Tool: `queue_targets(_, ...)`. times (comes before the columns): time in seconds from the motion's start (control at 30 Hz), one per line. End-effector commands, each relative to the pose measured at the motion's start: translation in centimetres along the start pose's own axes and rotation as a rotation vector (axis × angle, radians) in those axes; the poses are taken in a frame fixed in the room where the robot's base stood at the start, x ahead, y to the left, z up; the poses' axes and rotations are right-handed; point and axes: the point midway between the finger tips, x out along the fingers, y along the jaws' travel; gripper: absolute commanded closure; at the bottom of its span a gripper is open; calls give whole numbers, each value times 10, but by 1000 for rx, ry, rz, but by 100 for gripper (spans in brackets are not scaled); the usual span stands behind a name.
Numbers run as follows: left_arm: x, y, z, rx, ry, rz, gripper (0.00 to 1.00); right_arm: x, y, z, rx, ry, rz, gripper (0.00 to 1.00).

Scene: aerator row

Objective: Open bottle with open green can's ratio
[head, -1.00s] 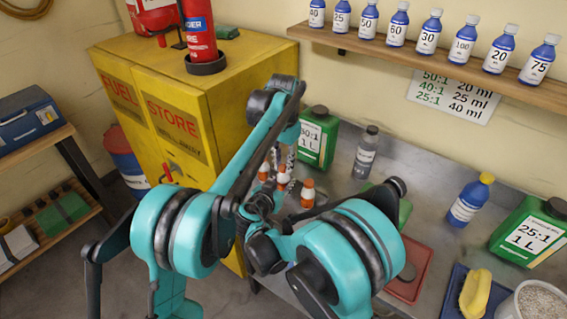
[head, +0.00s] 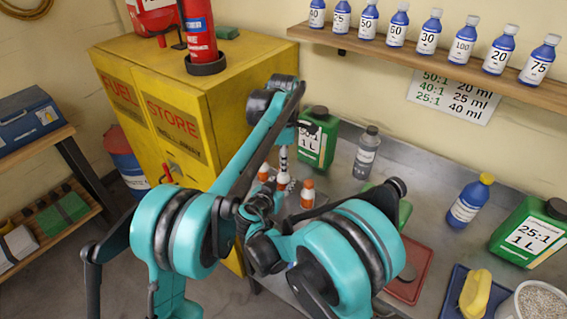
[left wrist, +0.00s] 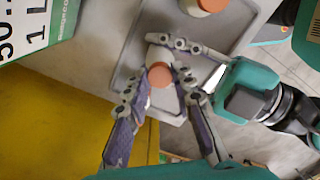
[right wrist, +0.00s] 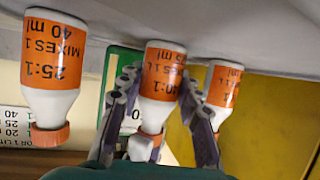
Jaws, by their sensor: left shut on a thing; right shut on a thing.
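Three small white bottles with orange labels and caps stand in a grey tray (left wrist: 120,88). My right gripper (right wrist: 155,92) is shut around the body of the middle bottle (right wrist: 162,75); its label is partly covered and seems to read 40:1. My left gripper (left wrist: 160,92) points down from above, shut on that bottle's orange cap (left wrist: 160,75). The 25:1 bottle (right wrist: 52,85) and another bottle (right wrist: 224,90) stand on either side. Green cans are at the back (head: 317,140), behind my right arm (head: 404,212), and at right (head: 530,235), marked 25:1. I cannot tell which can is open.
The yellow fuel cabinet (head: 150,110) stands left of the bench. A grey bottle (head: 366,155) and a blue bottle (head: 468,205) stand on the bench. Blue bottles line the shelf (head: 400,62) above. A red tray (head: 415,262) and a blue tray (head: 452,290) lie at the front.

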Motion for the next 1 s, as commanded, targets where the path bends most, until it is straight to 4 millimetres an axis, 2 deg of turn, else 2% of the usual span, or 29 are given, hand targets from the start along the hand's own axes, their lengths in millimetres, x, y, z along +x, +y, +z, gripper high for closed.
queue_targets(0.63,0,0,0,-4,0,1,100,0,0,0,0,-1,0,100)
queue_targets(1.0,-11,0,0,-3,0,1,100,0,0,0,0,-1,0,100)
